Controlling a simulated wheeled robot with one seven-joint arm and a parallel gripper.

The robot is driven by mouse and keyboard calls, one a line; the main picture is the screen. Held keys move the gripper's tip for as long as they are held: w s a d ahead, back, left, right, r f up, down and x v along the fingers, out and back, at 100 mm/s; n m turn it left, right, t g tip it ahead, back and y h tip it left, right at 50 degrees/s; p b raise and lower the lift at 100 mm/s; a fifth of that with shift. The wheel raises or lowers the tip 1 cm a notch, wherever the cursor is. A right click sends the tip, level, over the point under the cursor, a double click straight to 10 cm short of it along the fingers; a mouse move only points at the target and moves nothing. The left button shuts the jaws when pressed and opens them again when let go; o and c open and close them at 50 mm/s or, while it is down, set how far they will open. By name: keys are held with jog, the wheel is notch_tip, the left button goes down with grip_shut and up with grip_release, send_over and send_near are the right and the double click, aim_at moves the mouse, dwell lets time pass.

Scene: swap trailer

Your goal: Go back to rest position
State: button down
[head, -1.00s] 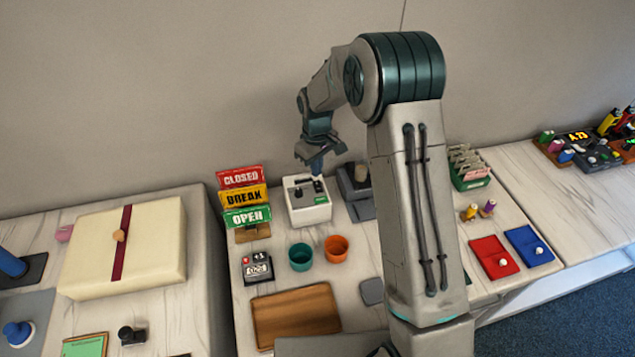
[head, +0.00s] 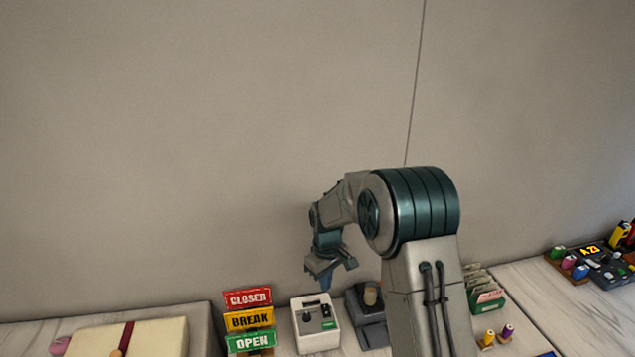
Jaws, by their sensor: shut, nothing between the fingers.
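My gripper (head: 326,281) is at the end of my folded arm in the head view. It points down and hangs above the back of the middle table, near the white box with dark knobs (head: 317,338). It is shut and holds nothing. The fingertips are small and partly merged with the dark parts behind them. My arm hides part of the table on the right.
A cream box with a red ribbon (head: 150,336) is at left. A card rack (head: 486,300) is at right. The wall (head: 200,130) is bare.

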jog(key=s+d+r+m+t, duration=0.1)
jog(key=s+d+r+m, duration=0.15)
jog(key=s+r, duration=0.35)
jog(key=s+d+r+m+t, duration=0.1)
jog(key=s+d+r, duration=0.3)
jog(key=s+r, duration=0.25)
jog(key=s+d+r+m, duration=0.2)
jog(key=s+d+r, duration=0.1)
jog(key=s+r, duration=0.3)
jog(key=s+d+m+t, duration=0.1)
jog(key=s+d+m, duration=0.1)
jog(key=s, duration=0.9)
jog(key=shift+s+d+f+m+t, duration=0.15)
jog(key=shift+d+f+m+t, duration=0.05)
jog(key=shift+f+m+t, duration=0.15)
jog(key=w+a+f, duration=0.3)
jog(key=w, duration=0.5)
jog(key=w+a+f+n+p, duration=0.1)
jog(key=w+a+f, duration=0.3)
jog(key=w, duration=0.5)
jog(key=w+a+f+n+p, duration=0.1)
jog(key=w+a+f, duration=0.3)
jog(key=w, duration=0.5)
jog(key=shift+a+y, duration=0.2)
jog(key=shift+y, duration=0.2)
